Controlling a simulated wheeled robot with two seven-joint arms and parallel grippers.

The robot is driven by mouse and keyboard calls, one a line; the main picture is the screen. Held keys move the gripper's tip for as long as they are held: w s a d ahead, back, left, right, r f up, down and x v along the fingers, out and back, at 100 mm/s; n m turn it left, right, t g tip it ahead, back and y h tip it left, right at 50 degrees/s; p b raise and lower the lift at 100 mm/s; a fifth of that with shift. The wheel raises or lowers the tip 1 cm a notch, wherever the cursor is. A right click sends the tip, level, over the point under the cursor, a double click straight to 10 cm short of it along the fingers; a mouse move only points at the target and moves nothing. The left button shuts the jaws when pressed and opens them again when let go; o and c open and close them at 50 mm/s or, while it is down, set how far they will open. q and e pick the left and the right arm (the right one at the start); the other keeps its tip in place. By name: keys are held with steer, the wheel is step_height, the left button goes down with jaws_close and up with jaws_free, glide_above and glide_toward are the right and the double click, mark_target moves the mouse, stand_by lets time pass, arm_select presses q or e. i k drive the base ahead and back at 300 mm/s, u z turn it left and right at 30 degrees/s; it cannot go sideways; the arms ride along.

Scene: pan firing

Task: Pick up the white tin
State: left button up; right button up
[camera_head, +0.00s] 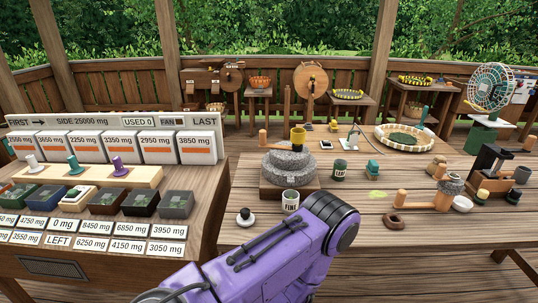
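A small white tin (290,201) with dark lettering stands upright on the wooden table (262,235), just in front of the stone mill. A purple arm of mine reaches up from the bottom edge, its dark round joint close to the right of the tin in the picture. Neither of my grippers shows in this view, and I see nothing holding the tin. A dark green tin (339,168) with a pale label stands farther back to the right.
A label-covered bench (195,258) fills the left. Bowls, a press and a fan crowd the right.

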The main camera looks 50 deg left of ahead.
mark_target(290, 197)
steer(key=u, duration=0.85)
steer(key=i, duration=0.7)
steer(key=u, duration=0.35)
steer(key=k, duration=0.55)
steer(key=i, duration=0.5)
